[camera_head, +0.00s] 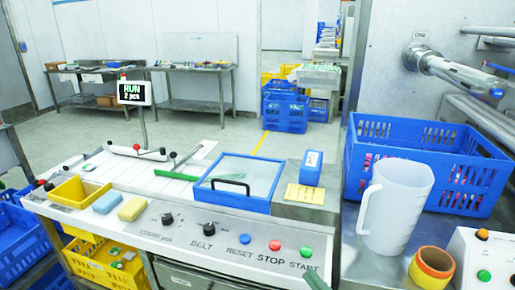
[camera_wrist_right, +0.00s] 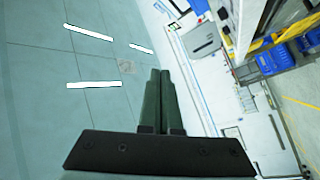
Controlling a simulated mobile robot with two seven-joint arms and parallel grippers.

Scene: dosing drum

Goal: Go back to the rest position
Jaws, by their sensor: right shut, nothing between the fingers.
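My right gripper (camera_head: 316,280) shows only as a dark green tip at the bottom edge of the head view, in front of the console's START end. In the right wrist view the right gripper (camera_wrist_right: 160,72) has its two green fingers side by side and together, with nothing between them. My left gripper is in neither view.
The control console (camera_head: 150,228) has knobs and buttons. A blue-framed clear lid (camera_head: 238,178), a white jug (camera_head: 394,207), an orange-yellow ring (camera_head: 432,268) and a blue crate (camera_head: 428,135) stand around it. A yellow bin (camera_head: 78,192) sits at the left. Open floor (camera_head: 215,132) lies behind.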

